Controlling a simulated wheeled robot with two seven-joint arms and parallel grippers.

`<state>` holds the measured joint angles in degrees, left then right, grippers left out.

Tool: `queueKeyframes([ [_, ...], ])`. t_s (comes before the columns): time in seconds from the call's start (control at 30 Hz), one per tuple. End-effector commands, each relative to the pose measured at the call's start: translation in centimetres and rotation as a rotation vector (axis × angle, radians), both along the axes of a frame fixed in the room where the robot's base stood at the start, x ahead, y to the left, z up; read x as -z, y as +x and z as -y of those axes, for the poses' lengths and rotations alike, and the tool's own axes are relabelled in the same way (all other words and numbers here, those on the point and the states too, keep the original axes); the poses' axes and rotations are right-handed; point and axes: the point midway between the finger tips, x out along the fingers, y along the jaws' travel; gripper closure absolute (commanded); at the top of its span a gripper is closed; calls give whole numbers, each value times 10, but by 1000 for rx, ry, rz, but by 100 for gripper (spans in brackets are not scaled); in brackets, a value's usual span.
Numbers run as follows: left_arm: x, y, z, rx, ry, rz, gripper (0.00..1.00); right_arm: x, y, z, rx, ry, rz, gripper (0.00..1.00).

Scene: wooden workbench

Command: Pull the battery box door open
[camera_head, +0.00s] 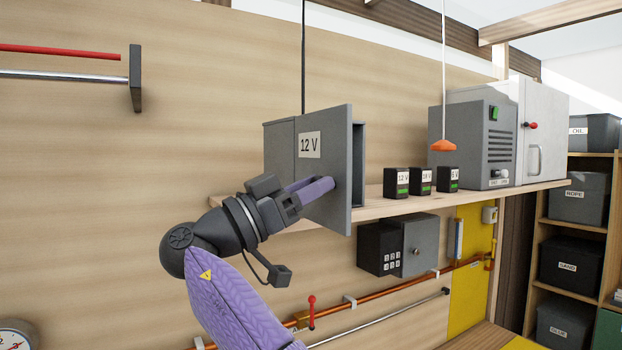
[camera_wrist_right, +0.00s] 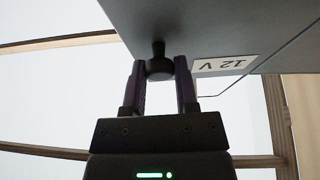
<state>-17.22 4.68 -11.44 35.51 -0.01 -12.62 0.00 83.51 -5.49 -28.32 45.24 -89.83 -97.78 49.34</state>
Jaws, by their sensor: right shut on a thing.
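The grey battery box (camera_head: 279,151) stands on the wooden shelf against the wall. Its door (camera_head: 341,205), with a "12 V" label, stands ajar, with a dark gap on its right side. My right gripper (camera_head: 328,186) is at the door's front. In the right wrist view, its two fingers (camera_wrist_right: 160,70) are shut on a round dark knob (camera_wrist_right: 159,66) on the door (camera_wrist_right: 205,25). In the head view the fingers hide the knob. The box's inside is mostly hidden. My left gripper is not in view.
Several small black batteries (camera_head: 422,181) stand on the shelf (camera_head: 385,207) right of the box. A grey machine (camera_head: 466,145) is farther right. An orange pull (camera_head: 443,146) hangs on a cord. Below are a small grey-and-black box (camera_head: 379,247) and copper pipes.

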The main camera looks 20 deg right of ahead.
Motion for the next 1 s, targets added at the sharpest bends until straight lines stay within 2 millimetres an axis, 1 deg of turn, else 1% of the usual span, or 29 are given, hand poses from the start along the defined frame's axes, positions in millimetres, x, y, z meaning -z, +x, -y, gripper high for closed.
queueKeyframes([
  [0.03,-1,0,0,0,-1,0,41,-3,0,-1,-2,-7,4,100],
  [0.3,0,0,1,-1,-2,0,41,-3,0,-1,-2,-7,4,100],
  [0.33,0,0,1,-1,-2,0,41,-3,0,-1,-2,-7,4,61],
  [0.37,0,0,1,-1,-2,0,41,-3,0,0,-2,-7,4,54],
  [0.4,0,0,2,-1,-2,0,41,-3,0,-1,-2,-6,4,46],
  [0.5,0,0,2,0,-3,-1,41,-2,0,0,-1,-5,3,28],
  [0.77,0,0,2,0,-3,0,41,-1,0,-1,0,-3,1,28],
  [0.83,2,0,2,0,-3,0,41,1,0,-5,-2,-2,0,28],
  [0.93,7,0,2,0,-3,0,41,9,-1,-21,-4,-2,0,28],
  [0.97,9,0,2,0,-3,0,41,12,-1,-28,-4,-3,0,28],
  [1.0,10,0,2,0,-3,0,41,16,-1,-39,-4,-2,-3,28],
])
